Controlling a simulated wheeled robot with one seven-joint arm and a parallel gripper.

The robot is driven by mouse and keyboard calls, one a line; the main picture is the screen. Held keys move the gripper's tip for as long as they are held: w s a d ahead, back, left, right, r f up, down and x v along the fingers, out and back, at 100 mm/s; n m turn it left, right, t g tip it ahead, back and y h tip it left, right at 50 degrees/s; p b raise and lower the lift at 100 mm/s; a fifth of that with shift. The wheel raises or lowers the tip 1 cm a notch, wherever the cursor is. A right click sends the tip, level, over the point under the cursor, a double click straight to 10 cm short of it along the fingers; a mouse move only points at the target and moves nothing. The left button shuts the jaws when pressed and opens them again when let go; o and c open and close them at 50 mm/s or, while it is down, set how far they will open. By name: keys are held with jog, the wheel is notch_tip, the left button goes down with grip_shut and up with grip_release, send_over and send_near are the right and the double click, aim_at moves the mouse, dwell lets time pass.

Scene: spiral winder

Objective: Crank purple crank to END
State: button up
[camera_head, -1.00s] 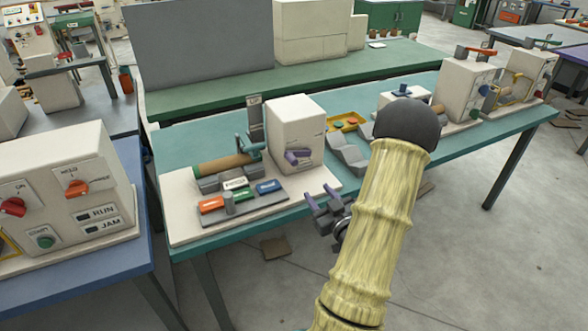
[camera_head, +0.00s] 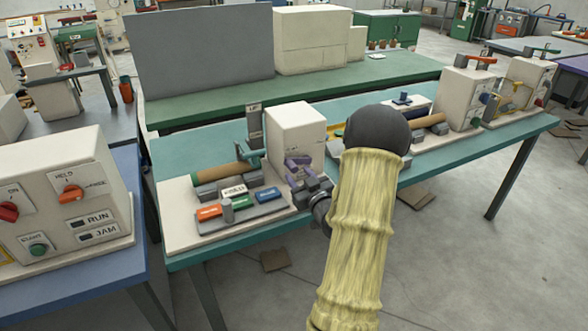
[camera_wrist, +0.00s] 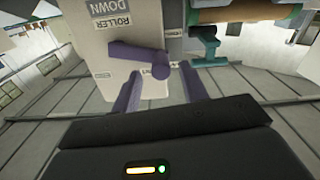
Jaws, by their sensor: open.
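The purple crank (camera_head: 297,160) is on the front of the white winder box (camera_head: 296,128) on the teal table. In the wrist view the crank (camera_wrist: 138,54) lies roughly crosswise, with its round knob end (camera_wrist: 161,71) at the right. My gripper (camera_head: 306,180) is in front of the box, close to the crank. In the wrist view my gripper (camera_wrist: 160,88) is open, its two purple fingers apart, with the knob end between and just ahead of the tips. I cannot tell whether they touch. A small label beside the knob is partly hidden.
A brown roller (camera_head: 214,172) lies left of the box, with a teal lever (camera_head: 249,150) beside it. Orange, green and blue blocks (camera_head: 238,203) sit in front. Another winder box (camera_head: 466,95) stands farther right. A blue bench (camera_head: 110,270) with a control box is at left.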

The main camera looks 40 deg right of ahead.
aim_at(295, 171)
jog(key=shift+x, duration=2)
jog(key=shift+a, duration=0.1)
grip_shut()
